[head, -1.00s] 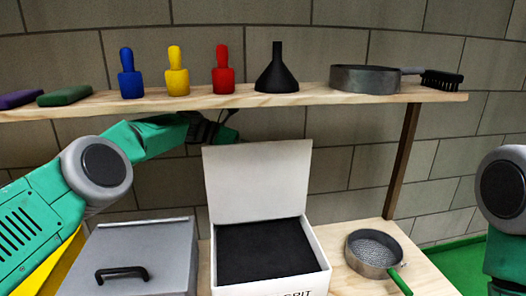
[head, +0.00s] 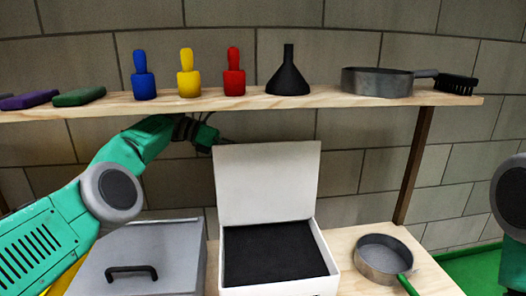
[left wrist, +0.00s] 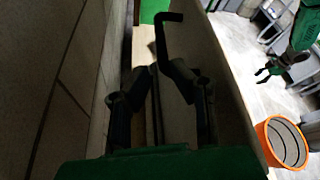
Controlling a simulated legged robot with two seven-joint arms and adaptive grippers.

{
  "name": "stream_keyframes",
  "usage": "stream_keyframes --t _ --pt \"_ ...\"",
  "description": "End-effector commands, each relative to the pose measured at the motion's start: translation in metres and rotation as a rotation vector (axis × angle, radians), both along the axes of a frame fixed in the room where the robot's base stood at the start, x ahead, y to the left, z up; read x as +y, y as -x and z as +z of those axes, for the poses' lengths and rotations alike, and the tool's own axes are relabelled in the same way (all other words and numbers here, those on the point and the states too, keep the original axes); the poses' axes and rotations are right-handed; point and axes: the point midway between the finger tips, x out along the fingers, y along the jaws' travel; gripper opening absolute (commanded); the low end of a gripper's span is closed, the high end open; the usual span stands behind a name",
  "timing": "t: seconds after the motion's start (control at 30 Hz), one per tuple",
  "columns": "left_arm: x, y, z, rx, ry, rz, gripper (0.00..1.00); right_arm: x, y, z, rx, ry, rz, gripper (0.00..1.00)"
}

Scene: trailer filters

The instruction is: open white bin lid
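The white bin (head: 328,262) stands on the lower wooden shelf, with dark filling inside. Its white lid (head: 267,185) stands up at the bin's back edge, open. My left gripper (head: 205,132) is just behind and left of the lid's top left corner, partly hidden. In the left wrist view, its dark fingers (left wrist: 158,75) lie beside the pale lid panel (left wrist: 228,75). A black bent bar (left wrist: 170,18), perhaps a handle, shows near the fingertips; I cannot tell if they touch it. My right gripper (left wrist: 266,72) looks small at the right of the wrist view.
A grey bin with a black-handled lid (head: 170,245) stands left of the white bin. A block wall is close behind.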

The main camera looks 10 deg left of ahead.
Motion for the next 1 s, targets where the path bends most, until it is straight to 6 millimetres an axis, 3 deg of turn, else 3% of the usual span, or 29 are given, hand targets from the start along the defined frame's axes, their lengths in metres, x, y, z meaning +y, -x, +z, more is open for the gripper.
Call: stream_keyframes --t 0.1,0.33,0.87,1.0 --pt "0.028 0.004 0.000 -0.001 0.000 0.003 0.19 0.000 0.000 0.000 0.000 0.000 0.000 0.40" --pt "0.059 0.009 0.001 -0.001 0.000 0.002 0.19 0.000 0.000 0.000 0.000 0.000 0.000 0.40" --pt "0.064 0.010 0.000 -0.001 0.000 0.001 0.19 0.000 -0.003 -0.001 0.003 0.000 0.000 0.40" --pt "0.058 0.008 -0.007 0.003 -0.022 0.002 0.19 0.000 -0.003 -0.002 0.004 0.000 0.000 0.40"
